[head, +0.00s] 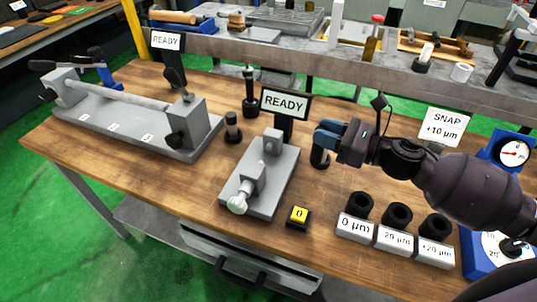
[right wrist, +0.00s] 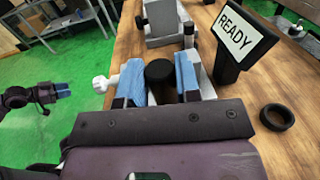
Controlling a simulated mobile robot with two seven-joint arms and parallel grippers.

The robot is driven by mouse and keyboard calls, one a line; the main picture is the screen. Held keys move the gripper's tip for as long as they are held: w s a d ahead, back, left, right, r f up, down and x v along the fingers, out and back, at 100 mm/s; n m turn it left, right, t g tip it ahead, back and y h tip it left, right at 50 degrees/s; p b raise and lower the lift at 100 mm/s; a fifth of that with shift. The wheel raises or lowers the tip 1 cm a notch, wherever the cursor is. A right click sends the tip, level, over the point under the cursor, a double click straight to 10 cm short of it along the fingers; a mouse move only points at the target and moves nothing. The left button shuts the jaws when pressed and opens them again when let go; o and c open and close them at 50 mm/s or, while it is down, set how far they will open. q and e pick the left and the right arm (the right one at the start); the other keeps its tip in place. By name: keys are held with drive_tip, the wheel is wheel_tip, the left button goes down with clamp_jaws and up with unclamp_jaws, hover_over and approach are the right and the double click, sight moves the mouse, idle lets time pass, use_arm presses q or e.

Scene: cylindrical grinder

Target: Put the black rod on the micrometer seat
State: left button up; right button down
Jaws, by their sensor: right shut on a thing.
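My right gripper (head: 325,140) is shut on a short black rod (head: 319,155), held upright just right of the grey micrometer fixture (head: 258,190) in the head view. In the right wrist view the rod's round top (right wrist: 159,70) sits between the two blue fingers. The fixture has a silver knob (head: 238,203) at its near end and a small block (head: 272,142) at its far end; its knob also shows in the wrist view (right wrist: 102,83). Whether the rod's lower end touches the table is unclear. My left gripper (right wrist: 60,90) shows small at the left of the wrist view; its opening is unclear.
A READY sign (head: 285,104) stands behind the fixture. A yellow button (head: 299,216) and several labelled blocks with black rings (head: 396,214) are in front. A dark post (head: 233,127) stands to the left, beside a long grey fixture (head: 135,125). Blue dial gauges (head: 512,152) stand at right.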

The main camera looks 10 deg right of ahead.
drive_tip(key=w+a+f, duration=0.7)
drive_tip(key=w+a, duration=0.2)
drive_tip(key=a, duration=0.1)
drive_tip(key=shift+a+f+b, duration=0.25)
drive_tip(key=shift+f+b, duration=0.05)
drive_tip(key=shift+b, duration=0.15)
drive_tip(key=shift+f, duration=0.2)
drive_tip(key=c, duration=0.8)
unclamp_jaws()
